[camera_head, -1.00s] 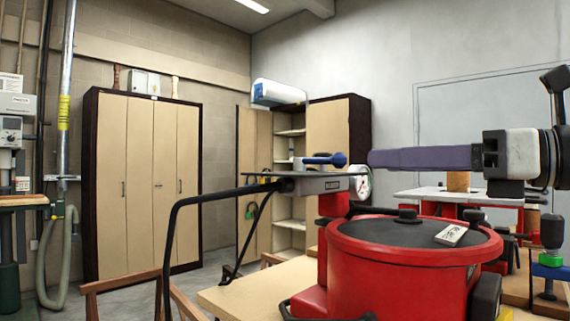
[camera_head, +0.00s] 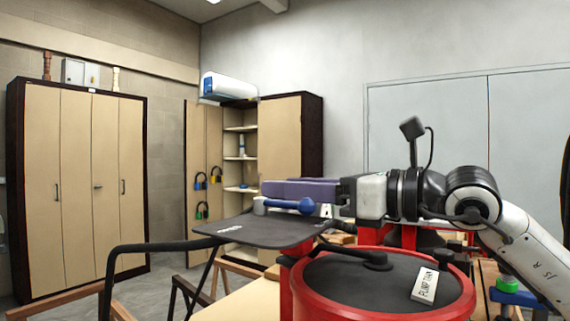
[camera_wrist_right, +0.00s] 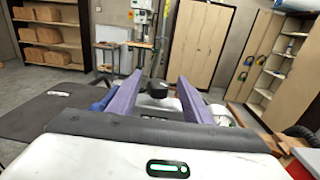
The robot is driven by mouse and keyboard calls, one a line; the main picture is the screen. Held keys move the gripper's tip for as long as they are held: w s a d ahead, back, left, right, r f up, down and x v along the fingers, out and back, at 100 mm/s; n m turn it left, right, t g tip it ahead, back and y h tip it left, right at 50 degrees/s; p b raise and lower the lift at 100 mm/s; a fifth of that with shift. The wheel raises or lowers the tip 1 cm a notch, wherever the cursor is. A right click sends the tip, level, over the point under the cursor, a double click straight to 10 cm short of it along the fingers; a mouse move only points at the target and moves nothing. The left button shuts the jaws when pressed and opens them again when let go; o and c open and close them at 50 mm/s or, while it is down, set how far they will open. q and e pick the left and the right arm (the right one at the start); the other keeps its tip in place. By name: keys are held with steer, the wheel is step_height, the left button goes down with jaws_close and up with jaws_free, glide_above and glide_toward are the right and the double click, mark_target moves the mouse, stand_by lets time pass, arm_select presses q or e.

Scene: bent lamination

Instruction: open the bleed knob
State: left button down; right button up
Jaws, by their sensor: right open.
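My right gripper (camera_head: 268,188) reaches in from the right in the head view, its long purple fingers over the dark panel (camera_head: 255,230) beside the red pot. In the right wrist view the gripper (camera_wrist_right: 160,78) is open. A black knob (camera_wrist_right: 157,92) shows between its two spread fingers, without visible contact; I cannot be sure it is the bleed knob. A white gauge (camera_wrist_right: 222,112) is partly hidden by the right finger in the wrist view. My left gripper is not in view.
A bent black tube (camera_head: 150,247) rises at the left of the panel. Wooden cupboards (camera_head: 85,180) stand well behind. Space above the panel and left of the fingers is clear.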

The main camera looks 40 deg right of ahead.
steer(key=shift+w+a+p, duration=0.35)
steer(key=shift+w, duration=0.3)
steer(key=shift+c, duration=0.3)
steer(key=c, duration=1)
